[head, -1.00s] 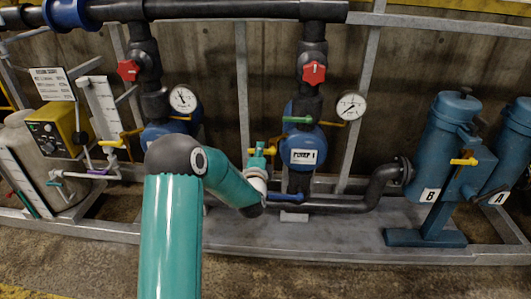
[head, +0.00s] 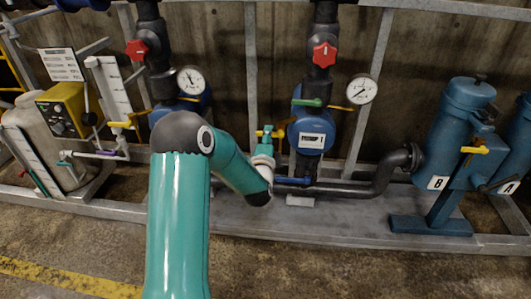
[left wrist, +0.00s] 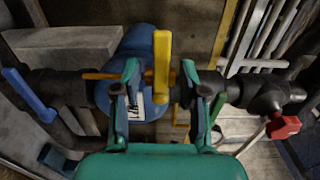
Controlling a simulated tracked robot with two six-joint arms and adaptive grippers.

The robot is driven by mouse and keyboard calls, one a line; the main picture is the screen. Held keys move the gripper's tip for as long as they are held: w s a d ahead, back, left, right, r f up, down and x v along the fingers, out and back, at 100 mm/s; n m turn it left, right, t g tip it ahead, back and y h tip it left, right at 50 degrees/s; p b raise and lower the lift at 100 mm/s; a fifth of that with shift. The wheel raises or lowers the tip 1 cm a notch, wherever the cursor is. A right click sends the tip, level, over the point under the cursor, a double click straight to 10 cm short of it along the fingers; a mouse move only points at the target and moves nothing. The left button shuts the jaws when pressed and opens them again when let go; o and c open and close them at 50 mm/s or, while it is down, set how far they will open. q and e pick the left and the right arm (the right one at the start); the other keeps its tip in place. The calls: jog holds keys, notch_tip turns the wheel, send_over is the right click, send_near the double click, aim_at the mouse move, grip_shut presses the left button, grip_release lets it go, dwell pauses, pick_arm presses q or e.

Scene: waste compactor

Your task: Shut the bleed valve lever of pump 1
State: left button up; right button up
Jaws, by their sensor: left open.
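Pump 1 is the blue round body (head: 313,122) with a white label (head: 311,141), right of centre in the head view. My left gripper (head: 265,138) is just left of it, fingers open. In the left wrist view, a yellow lever (left wrist: 161,55) shows between the open fingertips of my left gripper (left wrist: 161,72), with no clear contact. The blue pump body (left wrist: 140,45) is behind it. In the head view, a small yellow-orange part (head: 280,134) shows beside the gripper; the rest of that lever is hidden. No label identifies the bleed valve. My right gripper is out of view.
Near pump 1 are a green lever (head: 309,102), a blue lever (head: 293,181), a red knob (head: 324,55) and a gauge (head: 361,90). A dark pipe (head: 380,178) runs right to blue filter vessels (head: 455,130). The floor in front is clear.

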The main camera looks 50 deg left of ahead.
pick_arm(q)
jog(key=v, duration=1)
jog(key=shift+d, duration=0.1)
jog(key=w+d+f+m+g+h, duration=0.15)
jog(key=d+f+h, duration=0.35)
jog(key=d+f, duration=0.55)
jog(key=w+d+f+m+h, duration=0.1)
jog(key=w+d+f+h, duration=0.2)
jog(key=d+f+h, duration=0.55)
jog(key=s+d+f+n+g+h, duration=0.1)
jog(key=s+d+f+n+g, duration=0.2)
jog(key=d+f, duration=0.4)
jog(key=s+d+f+n+g+h, duration=0.1)
jog(key=s+d+f+n+g, duration=0.15)
jog(key=s+d+f, duration=0.4)
jog(key=s+d+n+g+h, duration=0.1)
jog(key=s+d+n+g, duration=0.4)
jog(key=s+n, duration=0.25)
notch_tip(320, 180, up, 27)
jog(key=s+p, duration=0.1)
jog(key=p, duration=2.6)
jog(key=shift+d+n, duration=0.15)
jog(key=shift+n, duration=0.2)
